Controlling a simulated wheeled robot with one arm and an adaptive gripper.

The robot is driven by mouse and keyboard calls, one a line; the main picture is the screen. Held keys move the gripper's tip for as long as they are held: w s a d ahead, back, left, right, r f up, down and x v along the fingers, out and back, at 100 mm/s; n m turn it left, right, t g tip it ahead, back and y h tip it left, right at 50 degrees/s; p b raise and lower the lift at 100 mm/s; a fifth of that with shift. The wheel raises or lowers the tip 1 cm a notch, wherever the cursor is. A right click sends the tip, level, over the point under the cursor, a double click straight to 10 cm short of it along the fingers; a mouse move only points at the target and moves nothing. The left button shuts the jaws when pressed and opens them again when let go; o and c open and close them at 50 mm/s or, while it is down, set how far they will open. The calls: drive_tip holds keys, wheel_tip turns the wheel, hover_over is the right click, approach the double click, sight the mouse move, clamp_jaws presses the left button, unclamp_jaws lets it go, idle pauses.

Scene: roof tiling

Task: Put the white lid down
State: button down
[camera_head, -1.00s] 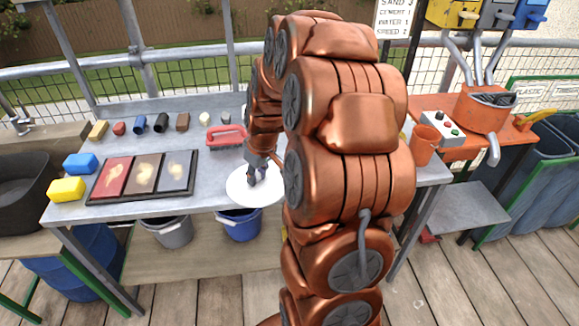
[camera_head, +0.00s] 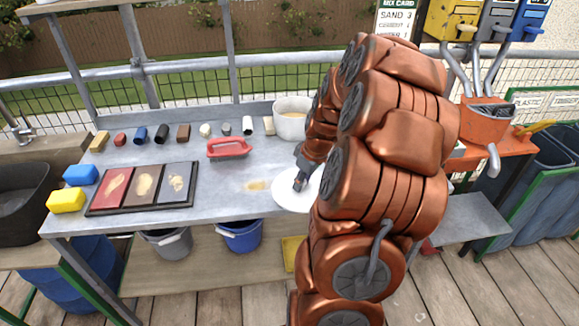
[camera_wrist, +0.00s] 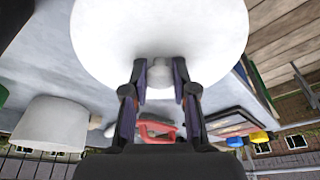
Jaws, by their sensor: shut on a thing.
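The white lid (camera_head: 292,194) is a round disc at the front right of the grey table (camera_head: 222,195). In the wrist view the white lid (camera_wrist: 160,35) fills the top middle. My gripper (camera_head: 300,182) is shut on its small knob, and the fingers (camera_wrist: 160,78) show on both sides of the knob. The lid is level or nearly so. Whether it touches the table or hangs just above it I cannot tell. My arm hides part of its right side.
A white bucket (camera_head: 291,119) stands at the back of the table, with a red brush (camera_head: 229,148) left of it. A tray of colour samples (camera_head: 143,188) and two sponges (camera_head: 67,201) lie at the left. A yellowish stain (camera_head: 256,186) marks the table left of the lid.

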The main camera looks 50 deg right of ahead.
drive_tip(key=w+d+p, duration=0.1)
drive_tip(key=w, duration=0.2)
drive_tip(key=w+d+p, duration=0.1)
drive_tip(key=w+d, duration=0.1)
drive_tip(key=w, duration=0.1)
drive_tip(key=w+d+f+p, duration=0.1)
drive_tip(key=w+d, duration=0.1)
drive_tip(key=w, duration=0.2)
drive_tip(key=shift+w+d, duration=0.1)
drive_tip(key=shift+d, duration=0.05)
drive_tip(key=shift+f+p, duration=0.9)
drive_tip(key=shift+f, duration=0.9)
drive_tip(key=shift+f, duration=0.2)
drive_tip(key=c, duration=0.9)
unclamp_jaws()
drive_tip(key=shift+r, duration=0.1)
